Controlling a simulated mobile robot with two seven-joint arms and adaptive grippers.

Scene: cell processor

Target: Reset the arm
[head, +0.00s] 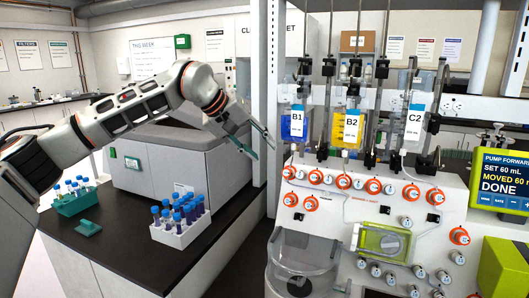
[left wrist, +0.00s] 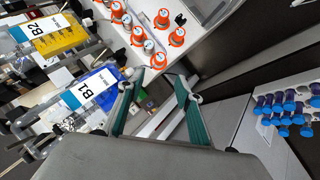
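My left arm reaches in from the left of the head view, raised above the dark counter. Its gripper (head: 261,146) hangs in the air left of the cell processor (head: 385,205). The left wrist view shows the two green-padded fingers of this gripper (left wrist: 157,92) spread apart with nothing between them. The blue bag B1 (head: 293,125) and yellow bag B2 (head: 347,128) hang on the processor to the right of the gripper. Both bags also show at the left of the wrist view. My right gripper is in neither view.
A white rack (head: 178,236) of blue-capped tubes stands on the counter (head: 110,250). A green rack (head: 78,203) with tubes is farther left. A grey box-shaped unit (head: 165,165) stands behind them. A pump display (head: 503,183) at right reads DONE.

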